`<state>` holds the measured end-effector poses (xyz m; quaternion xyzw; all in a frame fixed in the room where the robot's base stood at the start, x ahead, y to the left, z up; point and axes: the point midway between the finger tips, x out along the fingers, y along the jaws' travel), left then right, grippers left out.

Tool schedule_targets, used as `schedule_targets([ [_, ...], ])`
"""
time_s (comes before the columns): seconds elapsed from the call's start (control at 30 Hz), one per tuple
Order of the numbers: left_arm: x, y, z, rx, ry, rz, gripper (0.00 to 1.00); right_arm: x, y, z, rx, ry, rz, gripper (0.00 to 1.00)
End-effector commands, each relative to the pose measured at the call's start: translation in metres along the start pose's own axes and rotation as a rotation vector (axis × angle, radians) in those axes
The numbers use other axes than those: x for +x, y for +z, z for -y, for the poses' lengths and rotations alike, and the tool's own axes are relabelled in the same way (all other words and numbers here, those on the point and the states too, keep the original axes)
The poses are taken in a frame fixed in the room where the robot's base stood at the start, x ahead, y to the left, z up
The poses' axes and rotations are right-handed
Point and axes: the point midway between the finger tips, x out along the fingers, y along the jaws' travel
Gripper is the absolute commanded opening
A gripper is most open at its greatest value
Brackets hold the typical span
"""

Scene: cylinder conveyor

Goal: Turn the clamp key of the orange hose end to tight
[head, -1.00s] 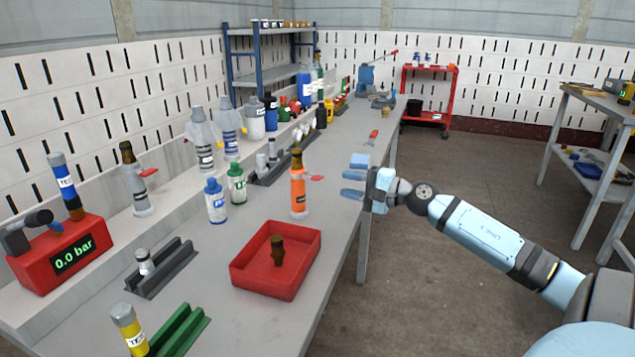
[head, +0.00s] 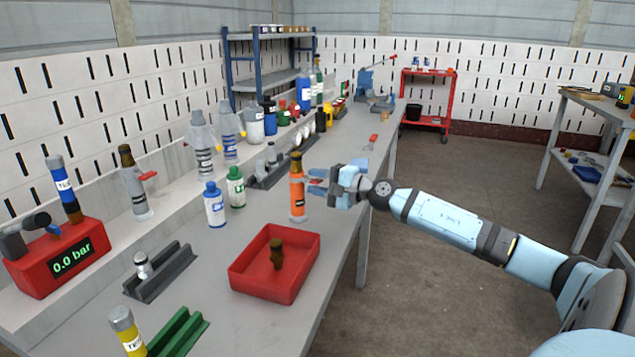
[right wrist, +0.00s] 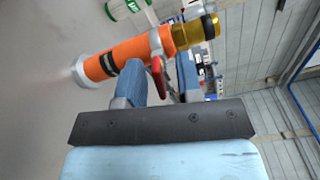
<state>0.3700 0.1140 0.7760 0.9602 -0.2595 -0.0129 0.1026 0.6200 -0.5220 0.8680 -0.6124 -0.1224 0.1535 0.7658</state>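The orange hose end (head: 297,193) stands upright on the bench, with a dark brass fitting on top. Its red clamp key (right wrist: 158,78) sticks out from the collar below the fitting. In the right wrist view the orange hose end (right wrist: 122,57) lies across the picture just past the fingers. My right gripper (head: 317,181) is at the key's height, to the right of the hose end. In the right wrist view its two blue fingers (right wrist: 158,68) stand apart on either side of the key, with gaps showing. My left gripper is not in view.
A red tray (head: 240,283) with a brass fitting stands in front of the hose end. Blue (head: 214,205) and green (head: 236,187) bottles stand to its left. A grey hose end (head: 136,185) with a red key stands farther left. The bench's right edge is close.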

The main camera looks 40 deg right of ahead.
Motion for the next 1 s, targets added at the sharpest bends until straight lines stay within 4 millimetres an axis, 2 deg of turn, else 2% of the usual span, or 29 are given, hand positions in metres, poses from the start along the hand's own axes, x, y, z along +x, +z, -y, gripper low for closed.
schedule_targets([
  [0.03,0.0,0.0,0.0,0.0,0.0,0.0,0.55,0.0,0.0,0.0,0.0,0.0,0.0,0.33],
  [0.17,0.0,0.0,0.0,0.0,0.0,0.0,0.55,0.0,0.0,0.0,0.0,0.0,0.0,0.03],
  [0.2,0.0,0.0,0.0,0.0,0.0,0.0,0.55,0.0,0.0,0.0,0.0,0.0,0.0,0.0],
  [0.63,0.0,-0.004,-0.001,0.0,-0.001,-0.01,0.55,0.0,0.0,0.001,0.056,-0.001,0.0,0.0],
  [1.0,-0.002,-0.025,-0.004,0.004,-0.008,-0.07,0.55,0.0,0.0,0.002,0.33,-0.001,-0.001,0.0],
])
